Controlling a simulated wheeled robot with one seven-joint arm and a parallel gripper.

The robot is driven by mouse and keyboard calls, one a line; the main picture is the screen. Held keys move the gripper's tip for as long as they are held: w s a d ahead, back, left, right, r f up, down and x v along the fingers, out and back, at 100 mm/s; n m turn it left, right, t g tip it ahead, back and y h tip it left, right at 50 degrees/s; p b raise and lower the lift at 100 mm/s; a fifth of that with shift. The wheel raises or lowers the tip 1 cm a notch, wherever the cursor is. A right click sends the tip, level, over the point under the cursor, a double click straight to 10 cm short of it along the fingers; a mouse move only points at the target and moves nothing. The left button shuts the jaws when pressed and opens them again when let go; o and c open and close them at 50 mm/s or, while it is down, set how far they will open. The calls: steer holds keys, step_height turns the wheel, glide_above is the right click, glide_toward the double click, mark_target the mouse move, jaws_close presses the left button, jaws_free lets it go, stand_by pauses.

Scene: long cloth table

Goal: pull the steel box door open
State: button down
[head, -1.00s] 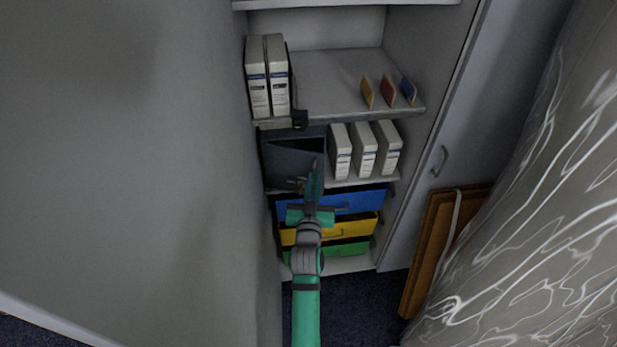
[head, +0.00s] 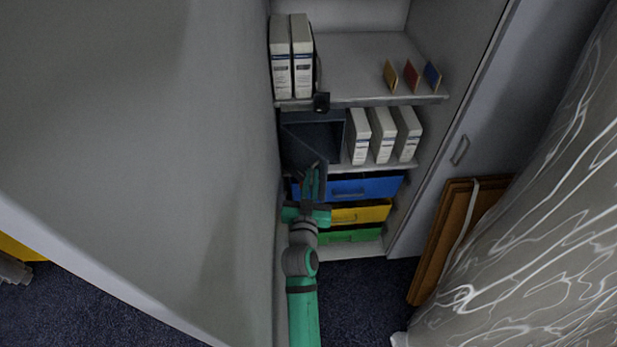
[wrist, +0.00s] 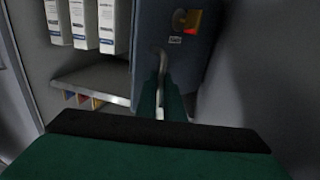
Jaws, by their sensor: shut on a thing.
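The dark blue-grey steel box (head: 345,133) stands on the middle shelf, at the left of the upright binders. Its door (head: 300,150) stands partly open, swung out from the left side, and the dark inside of the box shows. My gripper (head: 312,178) is at the door's free edge, with the arm reaching up from below. In the wrist view, my gripper's green fingers (wrist: 162,98) are shut on the pale door handle (wrist: 162,62). The fingers partly hide the handle.
White binders (head: 382,137) stand close to the box's right. Blue, yellow and green drawers (head: 365,188) lie below. A large grey panel (head: 130,140) stands close on the left of my arm. A wooden board (head: 450,235) leans at the right. Dark carpet is open below.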

steer(key=shift+w+a+r, duration=0.1)
steer(key=shift+a+r, duration=0.05)
steer(key=shift+a, duration=0.3)
steer(key=shift+w+a+r, duration=0.1)
steer(key=shift+a+r, duration=0.05)
steer(key=shift+a, duration=0.25)
steer(key=c, duration=1.9)
jaws_free()
steer(key=shift+d, duration=0.15)
steer(key=shift+d, duration=0.2)
